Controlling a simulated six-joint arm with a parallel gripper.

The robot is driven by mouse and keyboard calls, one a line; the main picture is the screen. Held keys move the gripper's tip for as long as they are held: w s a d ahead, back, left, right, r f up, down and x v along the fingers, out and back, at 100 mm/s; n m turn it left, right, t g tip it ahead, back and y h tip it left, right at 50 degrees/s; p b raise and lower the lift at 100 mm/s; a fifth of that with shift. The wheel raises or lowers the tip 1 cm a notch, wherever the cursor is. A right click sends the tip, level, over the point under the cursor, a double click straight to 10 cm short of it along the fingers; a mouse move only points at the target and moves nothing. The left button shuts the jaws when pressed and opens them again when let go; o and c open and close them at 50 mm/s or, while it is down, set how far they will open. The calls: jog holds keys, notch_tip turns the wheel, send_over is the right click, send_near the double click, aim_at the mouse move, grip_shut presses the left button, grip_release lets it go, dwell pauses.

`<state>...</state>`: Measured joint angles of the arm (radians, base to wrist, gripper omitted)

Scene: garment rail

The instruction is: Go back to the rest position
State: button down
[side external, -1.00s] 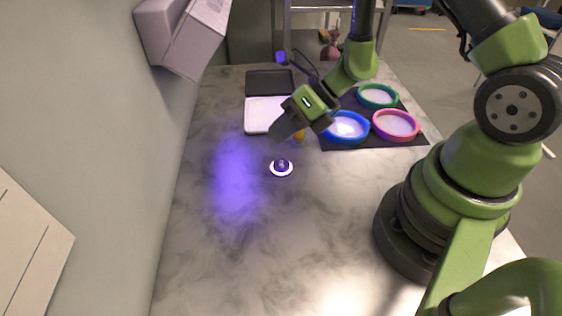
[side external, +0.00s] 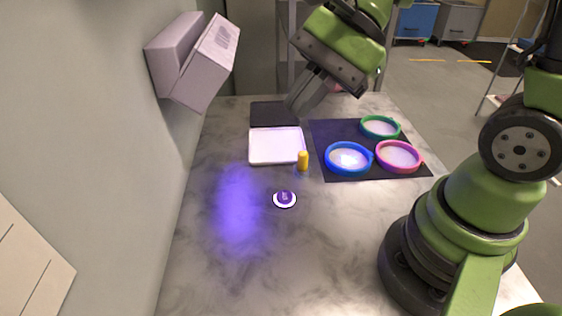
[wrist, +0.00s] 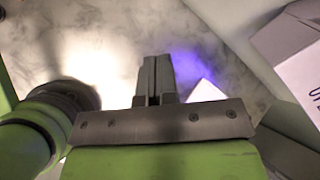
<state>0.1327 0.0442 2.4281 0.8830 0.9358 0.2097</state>
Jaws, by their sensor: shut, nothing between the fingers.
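My gripper (side external: 306,95) is raised above the far part of the marble table in the side view. Its fingers are together and hold nothing. In the wrist view the gripper (wrist: 155,75) shows its two fingers side by side, above the tabletop. A small white-rimmed disc with a purple centre (side external: 285,199) lies on the table, well below and nearer the camera than the gripper. A small yellow cylinder (side external: 303,159) stands beside the white tray (side external: 277,161).
A black tray (side external: 268,113) lies behind the white one. A dark mat (side external: 333,133) carries blue (side external: 348,173), pink (side external: 413,168) and green (side external: 396,134) rings. A pale box (side external: 207,70) is mounted on the left wall. The table's near part is clear.

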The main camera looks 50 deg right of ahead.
jog(key=s+d+r+n+t+h, duration=0.3)
jog(key=s+d+r+n+h, duration=0.2)
jog(key=n, duration=0.7)
jog(key=s+r, duration=0.2)
jog(key=s, duration=0.1)
jog(key=shift+d+n+t+h, duration=0.15)
jog(key=shift+n+t+h, duration=0.25)
